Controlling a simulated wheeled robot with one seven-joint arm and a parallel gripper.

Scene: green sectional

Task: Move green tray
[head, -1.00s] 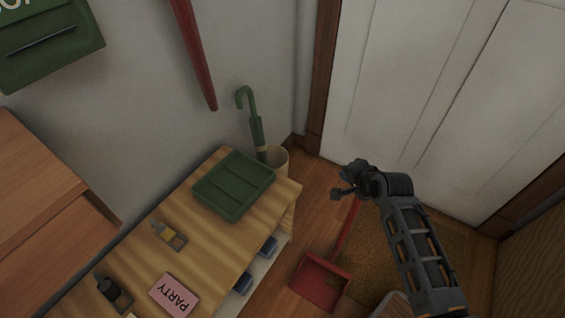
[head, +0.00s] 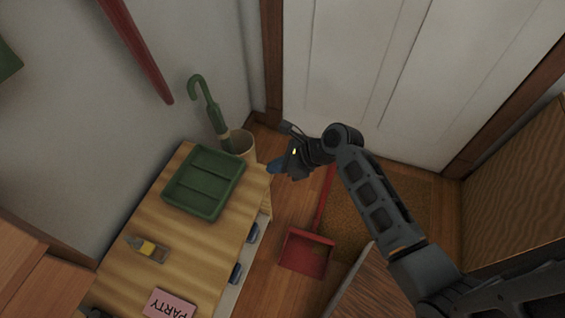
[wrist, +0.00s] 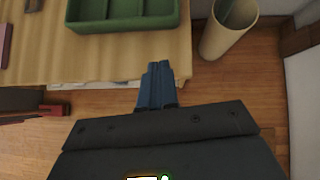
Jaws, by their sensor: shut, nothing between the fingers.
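The green tray (head: 204,181) lies flat on the wooden cabinet top, near its far right end. It has raised rims and dividers. In the wrist view the tray (wrist: 122,22) shows at the top, cut off by the frame edge. My gripper (head: 273,167) is just off the cabinet's right end, to the right of the tray and apart from it. In the wrist view my gripper's blue fingers (wrist: 158,68) are together with nothing between them, pointing toward the cabinet edge near the tray.
A bin (head: 240,146) with a green umbrella (head: 209,107) stands behind the cabinet's end. A red dustpan (head: 306,252) is on the floor. A white door (head: 350,70) is behind.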

